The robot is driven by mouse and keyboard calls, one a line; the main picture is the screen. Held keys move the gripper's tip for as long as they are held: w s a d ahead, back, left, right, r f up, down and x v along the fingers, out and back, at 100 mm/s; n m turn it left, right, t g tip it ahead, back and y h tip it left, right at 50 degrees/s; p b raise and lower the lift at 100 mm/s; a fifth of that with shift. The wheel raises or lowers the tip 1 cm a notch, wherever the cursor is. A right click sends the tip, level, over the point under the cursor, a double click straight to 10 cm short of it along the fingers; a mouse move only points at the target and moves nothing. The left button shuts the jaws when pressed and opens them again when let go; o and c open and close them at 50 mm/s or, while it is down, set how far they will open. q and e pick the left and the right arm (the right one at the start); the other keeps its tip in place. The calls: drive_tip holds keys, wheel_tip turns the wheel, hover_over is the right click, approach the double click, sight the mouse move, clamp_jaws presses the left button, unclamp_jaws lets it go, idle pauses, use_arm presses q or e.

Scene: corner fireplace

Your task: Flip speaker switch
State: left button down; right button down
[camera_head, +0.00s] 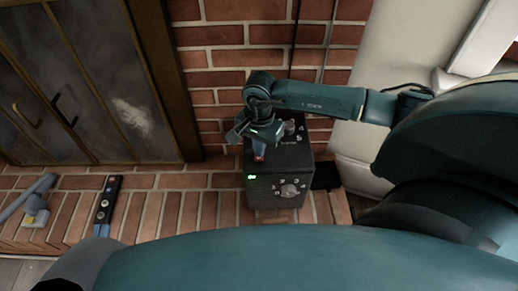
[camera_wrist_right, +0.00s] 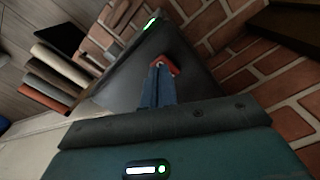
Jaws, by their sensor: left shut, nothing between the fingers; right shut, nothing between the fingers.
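The speaker (camera_head: 272,199) is a black box standing on the brick ledge, with a lit green light on its front and dials on its faces. My right gripper (camera_head: 259,150) comes in from the right and points down at the speaker's top, fingers shut and empty. A small red part (camera_head: 258,158), which looks like the switch, shows at its fingertips. In the right wrist view the shut blue fingers (camera_wrist_right: 158,75) reach the red switch (camera_wrist_right: 170,61) on the dark speaker (camera_wrist_right: 140,60); contact is likely but not certain. The fingers partly hide the switch.
A brick wall (camera_head: 218,60) stands behind the speaker, with dark cables running down it. A glass fireplace door (camera_head: 75,80) is at the left.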

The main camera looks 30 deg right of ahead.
drive_tip(key=shift+f+b, duration=1)
drive_tip(key=shift+f, duration=0.1)
idle(0.4)
drive_tip(key=shift+r+p, duration=0.75)
drive_tip(key=shift+r, duration=0.15)
drive_tip(key=shift+r+p, duration=1.75)
drive_tip(key=shift+r, duration=0.9)
